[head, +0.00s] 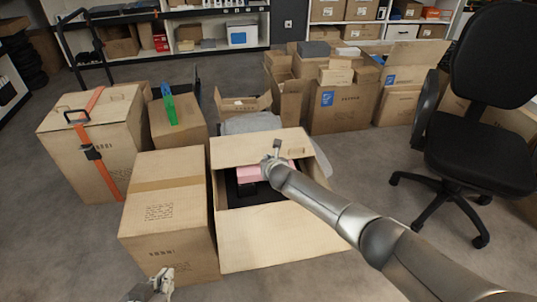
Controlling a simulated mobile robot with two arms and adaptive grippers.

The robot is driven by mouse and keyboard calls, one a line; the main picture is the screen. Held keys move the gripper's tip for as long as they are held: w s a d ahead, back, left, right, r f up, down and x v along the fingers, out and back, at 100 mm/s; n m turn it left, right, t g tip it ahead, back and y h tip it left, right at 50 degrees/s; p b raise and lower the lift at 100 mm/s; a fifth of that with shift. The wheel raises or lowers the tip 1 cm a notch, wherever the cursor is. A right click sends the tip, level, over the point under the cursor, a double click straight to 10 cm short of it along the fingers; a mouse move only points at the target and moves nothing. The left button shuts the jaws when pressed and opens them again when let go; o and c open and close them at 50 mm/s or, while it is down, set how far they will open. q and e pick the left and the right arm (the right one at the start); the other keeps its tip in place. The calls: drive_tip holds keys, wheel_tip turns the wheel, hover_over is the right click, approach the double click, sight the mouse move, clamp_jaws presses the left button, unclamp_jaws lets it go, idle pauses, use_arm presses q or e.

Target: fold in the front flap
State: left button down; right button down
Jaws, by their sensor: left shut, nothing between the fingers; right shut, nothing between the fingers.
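The open carton (225,190) stands in the middle of the head view. Its far flap (235,149) slants over the back of the opening. A broad plain panel (275,245) faces me at the front; I cannot tell how much of it is the front flap and how much the wall. Inside are a pink thing (250,173) and dark contents. My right gripper (274,151) is shut and empty above the far part of the opening, and its arm crosses over the carton and hides part of it. My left gripper (160,284) is shut and empty low in the view, in front of the closed carton.
A closed taped carton (165,215) stands close against the open one's left side. A strapped carton (110,125) and a smaller one (180,130) stand behind it. An office chair (475,150) is at the right. More cartons (345,105) stand behind.

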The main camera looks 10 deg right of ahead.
use_arm(q)
drive_tip(key=s+a+f+g+p, duration=0.1)
drive_tip(key=s+f+g, duration=0.1)
drive_tip(key=s, duration=0.3)
drive_tip(key=s+a+f+g+y+p, duration=0.1)
drive_tip(key=s+a+f+g, duration=0.1)
drive_tip(key=s+g, duration=0.2)
drive_tip(key=shift+s+a+f+y+p, duration=0.15)
drive_tip(key=shift+s+a+y+p, duration=0.15)
drive_tip(key=shift+s, duration=0.75)
